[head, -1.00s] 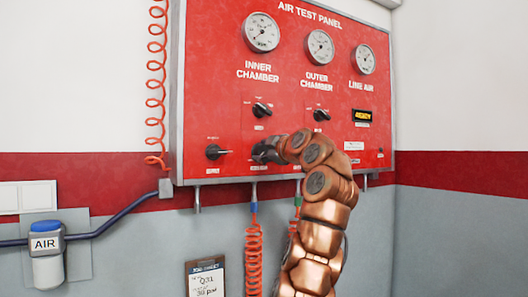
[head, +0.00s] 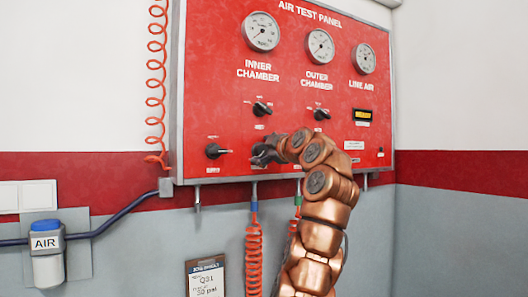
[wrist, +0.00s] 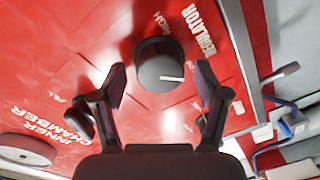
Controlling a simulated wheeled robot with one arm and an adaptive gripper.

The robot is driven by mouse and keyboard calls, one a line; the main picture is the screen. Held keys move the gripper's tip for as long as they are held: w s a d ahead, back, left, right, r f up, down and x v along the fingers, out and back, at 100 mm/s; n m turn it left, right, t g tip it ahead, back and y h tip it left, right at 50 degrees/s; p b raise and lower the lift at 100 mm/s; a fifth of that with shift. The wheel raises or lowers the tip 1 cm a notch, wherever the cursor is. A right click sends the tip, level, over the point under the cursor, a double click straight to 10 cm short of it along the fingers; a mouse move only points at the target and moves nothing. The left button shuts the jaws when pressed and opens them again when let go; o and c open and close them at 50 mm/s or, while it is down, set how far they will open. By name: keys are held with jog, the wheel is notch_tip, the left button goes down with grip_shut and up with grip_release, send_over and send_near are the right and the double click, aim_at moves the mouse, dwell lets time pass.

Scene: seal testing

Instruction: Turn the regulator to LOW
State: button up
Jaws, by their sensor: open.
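The regulator is a dark round knob (wrist: 158,65) on the red panel, with a white pointer mark towards the picture's right. The words REGULATOR and HIGH are printed near it. My gripper (wrist: 160,82) is open, with one finger to either side of the knob; I cannot tell whether they touch it. In the head view my gripper (head: 263,152) is at the lower part of the panel and hides the regulator knob. The LOW marking is not readable in either view.
The red air test panel (head: 220,90) carries gauges, a left lower knob (head: 213,151) and two selector knobs (head: 262,109) (head: 321,114) above my gripper. Coiled red hoses (head: 254,250) hang below. A clipboard (head: 206,277) and an air filter (head: 46,250) are on the wall.

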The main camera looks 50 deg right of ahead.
jog(key=shift+s, duration=0.1)
jog(key=v, duration=1.1)
jog(key=shift+s+a, duration=0.15)
jog(key=shift+s, duration=0.2)
